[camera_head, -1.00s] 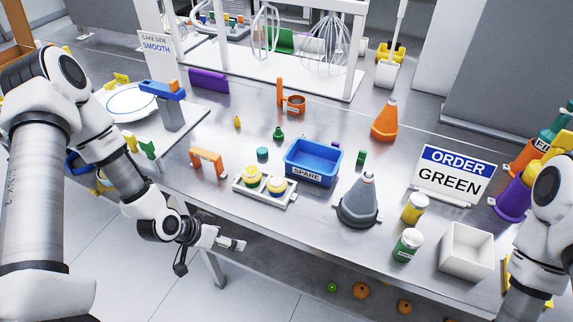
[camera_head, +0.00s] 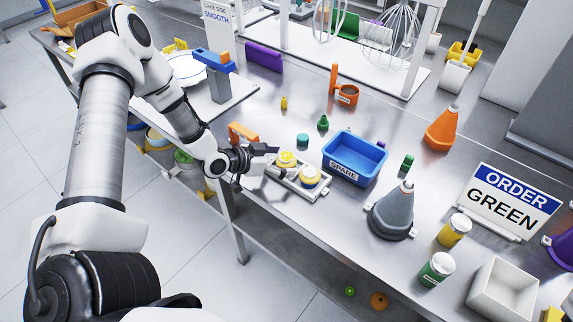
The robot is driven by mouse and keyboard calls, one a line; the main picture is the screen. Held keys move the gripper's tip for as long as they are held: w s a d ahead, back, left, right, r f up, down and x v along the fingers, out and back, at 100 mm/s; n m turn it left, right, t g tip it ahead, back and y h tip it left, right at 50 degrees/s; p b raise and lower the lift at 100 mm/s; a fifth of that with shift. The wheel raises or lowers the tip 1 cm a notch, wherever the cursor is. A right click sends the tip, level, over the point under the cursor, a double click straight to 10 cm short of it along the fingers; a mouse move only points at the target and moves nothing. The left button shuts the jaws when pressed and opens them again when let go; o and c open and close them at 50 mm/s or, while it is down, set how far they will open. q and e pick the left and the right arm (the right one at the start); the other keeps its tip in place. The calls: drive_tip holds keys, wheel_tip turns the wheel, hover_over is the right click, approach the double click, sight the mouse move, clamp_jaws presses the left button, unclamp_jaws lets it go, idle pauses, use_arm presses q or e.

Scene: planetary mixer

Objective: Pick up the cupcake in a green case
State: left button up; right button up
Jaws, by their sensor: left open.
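Two cupcakes with pale yellow tops, a left one (camera_head: 285,158) and a right one (camera_head: 309,177), sit in a small white tray (camera_head: 283,189) on the steel table. Their cases are too small and partly hidden to tell which is green. My left gripper (camera_head: 268,158) is open and empty at the tray's left end, beside the left cupcake. I cannot tell if it touches the cupcake. My right gripper is out of view.
A blue SPARE bin (camera_head: 355,157) stands just right of the tray. An orange bracket (camera_head: 243,132) is close behind my left gripper. A grey cone (camera_head: 393,212), a yellow jar (camera_head: 454,231), a green jar (camera_head: 436,269) and the ORDER GREEN sign (camera_head: 508,201) stand farther right.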

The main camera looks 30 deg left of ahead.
use_arm(q)
drive_tip(key=shift+w+f, duration=0.1)
drive_tip(key=shift+w, duration=0.15)
drive_tip(key=shift+s, duration=0.15)
drive_tip(key=c, duration=1.2)
